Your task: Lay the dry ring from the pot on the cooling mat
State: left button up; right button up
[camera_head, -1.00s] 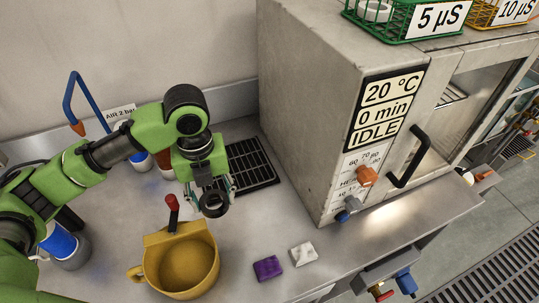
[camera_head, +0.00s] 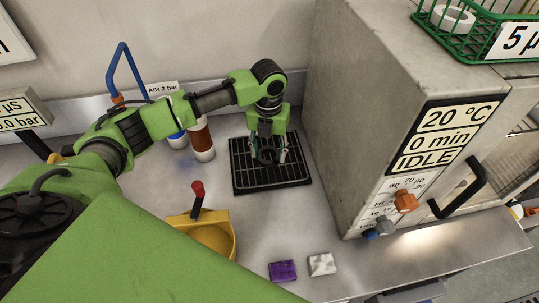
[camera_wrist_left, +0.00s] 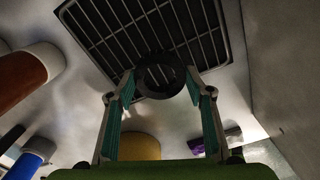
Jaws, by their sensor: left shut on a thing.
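My left gripper (camera_head: 268,150) is shut on a dark ring (camera_head: 268,158). The ring is over the black grid-like cooling mat (camera_head: 270,184). In the left wrist view the ring (camera_wrist_left: 160,76) is between the fingertips, with the mat (camera_wrist_left: 105,42) beyond it. I cannot tell how large the gap to the mat is. The mat looks empty apart from this. The yellow pot (camera_head: 228,236) stands at the front, partly hidden by my green arm. A red-tipped handle (camera_head: 197,190) rises at its rim. My right gripper is not in view.
A grey oven cabinet (camera_head: 350,110) stands close to the mat's right. Brown-and-white (camera_head: 201,140) and blue-and-white bottles stand to its left. A purple block (camera_head: 283,271) and a white block (camera_head: 321,264) lie in front. A green basket (camera_head: 480,40) sits on the cabinet.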

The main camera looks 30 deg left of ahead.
aim_at(269, 159)
pick_arm(q)
jog(key=shift+w+a+f, duration=0.1)
jog(key=shift+w+f, duration=0.2)
jog(key=shift+w+a+f, duration=0.1)
jog(key=shift+w+f, duration=0.15)
jog(key=shift+f, duration=0.1)
notch_tip(269, 159, down, 2)
jog(key=shift+f, duration=0.6)
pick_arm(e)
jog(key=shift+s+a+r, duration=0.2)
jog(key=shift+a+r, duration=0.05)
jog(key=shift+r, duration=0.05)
pick_arm(q)
jog(key=shift+f, duration=0.15)
jog(key=o, duration=1.1)
jog(key=shift+o, duration=0.2)
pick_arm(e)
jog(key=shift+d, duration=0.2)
